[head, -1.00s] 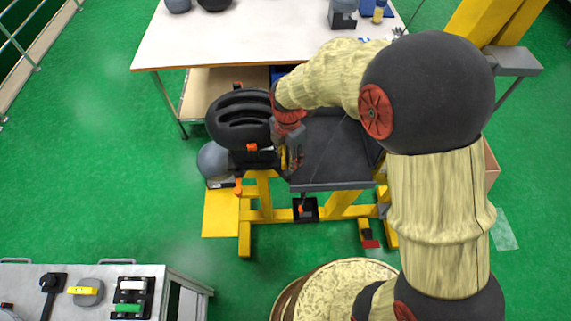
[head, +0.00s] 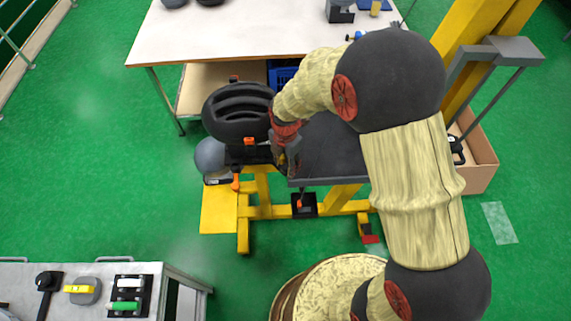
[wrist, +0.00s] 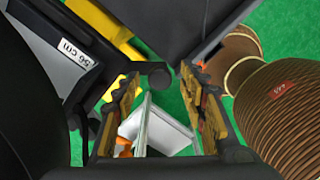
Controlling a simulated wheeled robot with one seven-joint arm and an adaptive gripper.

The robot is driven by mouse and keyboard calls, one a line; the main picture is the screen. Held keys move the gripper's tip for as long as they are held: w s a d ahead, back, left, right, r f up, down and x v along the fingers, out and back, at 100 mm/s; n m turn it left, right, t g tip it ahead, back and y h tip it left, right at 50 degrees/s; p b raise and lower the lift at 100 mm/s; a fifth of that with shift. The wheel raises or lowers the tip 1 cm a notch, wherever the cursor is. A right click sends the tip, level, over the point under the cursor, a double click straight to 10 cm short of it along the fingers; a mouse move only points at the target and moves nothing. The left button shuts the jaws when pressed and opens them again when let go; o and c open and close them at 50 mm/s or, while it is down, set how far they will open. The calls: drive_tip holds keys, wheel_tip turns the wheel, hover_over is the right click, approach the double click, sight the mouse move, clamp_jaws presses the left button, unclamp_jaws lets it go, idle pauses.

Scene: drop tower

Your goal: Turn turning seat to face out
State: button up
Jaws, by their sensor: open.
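The turning seat appears to be the black holder (head: 248,154) on the yellow frame, with orange clips and a black helmet (head: 238,108) above it. Which way it faces I cannot tell. My gripper (head: 288,160) is just right of the holder, beside the dark grey plate (head: 335,183). In the wrist view my gripper (wrist: 163,105) is open, its fingers spread with a dark round-ended part (wrist: 158,76) and a thin pale edge between them. Contact is unclear. A dark part with a "56 cm" label (wrist: 78,53) is at the left.
A white-topped table (head: 230,35) stands behind. A grey ball (head: 209,157) is left of the holder. The yellow column (head: 470,50) and a cardboard box (head: 480,165) are at right. The green floor at left is clear.

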drive_tip(key=shift+c, duration=0.5)
clamp_jaws()
idle(0.3)
